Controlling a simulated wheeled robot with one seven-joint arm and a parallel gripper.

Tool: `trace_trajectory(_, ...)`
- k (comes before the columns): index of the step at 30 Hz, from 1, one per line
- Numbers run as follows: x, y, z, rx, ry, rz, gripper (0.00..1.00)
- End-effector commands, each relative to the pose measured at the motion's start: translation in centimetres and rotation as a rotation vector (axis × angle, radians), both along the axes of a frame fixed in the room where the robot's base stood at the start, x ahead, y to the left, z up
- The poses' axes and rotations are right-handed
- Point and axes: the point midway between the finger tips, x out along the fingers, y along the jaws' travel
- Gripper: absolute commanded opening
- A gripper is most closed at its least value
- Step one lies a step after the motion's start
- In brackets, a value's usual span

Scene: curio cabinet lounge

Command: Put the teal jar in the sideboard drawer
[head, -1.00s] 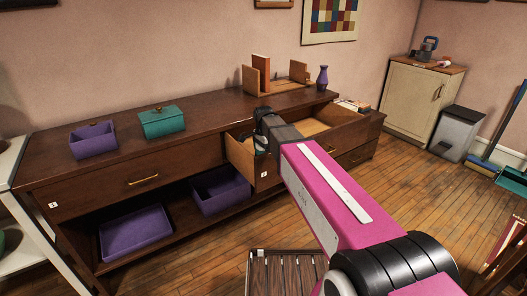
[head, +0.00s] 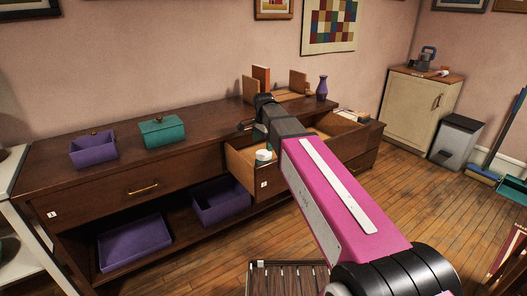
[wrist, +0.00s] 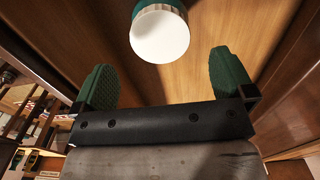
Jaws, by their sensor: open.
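The teal jar (head: 263,155) with a white lid is inside the open sideboard drawer (head: 240,168), near its left end in the head view. In the wrist view, the jar's white lid (wrist: 160,35) faces the camera and a little teal body shows above it; the drawer's wooden floor (wrist: 215,30) lies behind. My gripper (head: 254,116) is above the drawer, open and empty. In the wrist view, the two green fingers of my gripper (wrist: 160,80) stand wide apart, with the jar beyond them and clear of both. My arm hides part of the drawer.
A purple bin (head: 93,149), a teal lidded box (head: 162,132), wooden bookends and a purple vase (head: 322,88) stand on the sideboard top (head: 120,158). Purple trays sit on its lower shelf. A slatted wooden piece (head: 285,278) is at the bottom. Floor to the right is mostly open.

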Motion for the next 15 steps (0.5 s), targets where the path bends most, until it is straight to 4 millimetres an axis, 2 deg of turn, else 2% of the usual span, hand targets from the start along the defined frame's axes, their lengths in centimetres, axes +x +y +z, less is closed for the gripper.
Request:
trace_trajectory(3,0.0,0.0,1.4,0.001,-0.001,0.0,1.0)
trace_trajectory(6,0.0,0.0,2.1,0.0,0.0,0.0,1.0)
trace_trajectory(15,0.0,0.0,2.5,0.0,0.0,0.0,1.0)
